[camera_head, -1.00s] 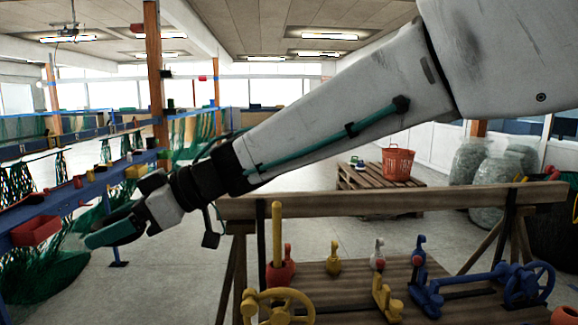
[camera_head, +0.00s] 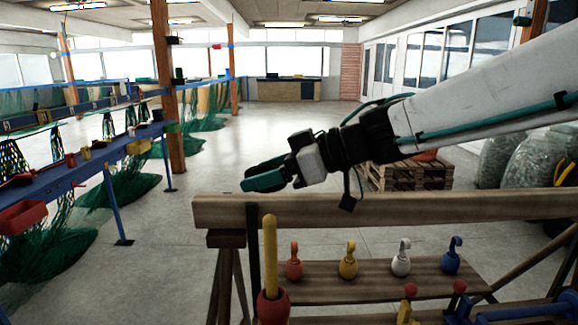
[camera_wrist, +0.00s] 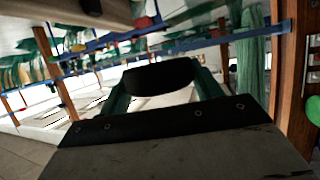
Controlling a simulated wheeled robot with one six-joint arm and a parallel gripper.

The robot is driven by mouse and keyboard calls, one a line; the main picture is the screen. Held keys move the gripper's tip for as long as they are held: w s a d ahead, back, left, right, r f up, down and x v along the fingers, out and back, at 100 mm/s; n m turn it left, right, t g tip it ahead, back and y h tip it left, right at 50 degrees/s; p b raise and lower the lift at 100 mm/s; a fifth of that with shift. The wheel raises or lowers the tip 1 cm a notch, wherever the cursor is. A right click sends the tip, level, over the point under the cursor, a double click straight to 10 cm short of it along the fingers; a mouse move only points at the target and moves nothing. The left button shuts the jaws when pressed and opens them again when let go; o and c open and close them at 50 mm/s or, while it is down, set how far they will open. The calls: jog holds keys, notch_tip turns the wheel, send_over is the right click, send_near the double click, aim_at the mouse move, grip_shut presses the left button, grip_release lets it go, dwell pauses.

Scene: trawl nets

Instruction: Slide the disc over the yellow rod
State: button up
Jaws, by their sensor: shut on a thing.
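The yellow rod (camera_head: 270,245) stands upright in a rounded red base (camera_head: 272,308) at the left front of the wooden bench. My gripper (camera_head: 262,180) is above and behind the rod's top in the head view, apart from it, pointing left. In the wrist view, its two green fingers (camera_wrist: 162,85) are shut on a dark, rounded thing, which seems to be the disc (camera_wrist: 160,76), seen nearly edge-on. In the head view the disc is mostly hidden by the near finger, and its hole cannot be seen.
A wooden beam (camera_head: 420,208) runs across the bench's back. Red (camera_head: 293,268), yellow (camera_head: 348,266), white (camera_head: 401,264) and blue (camera_head: 451,262) hooked pieces stand on the bench board. A pallet (camera_head: 410,176) is behind. Blue racks with green nets line the left.

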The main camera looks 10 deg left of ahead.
jog(key=shift+w+d+f, duration=0.1)
jog(key=shift+f, duration=3.75)
jog(key=o, duration=1.1)
jog(key=shift+c, duration=0.2)
jog(key=v, duration=0.7)
jog(key=shift+d, duration=0.4)
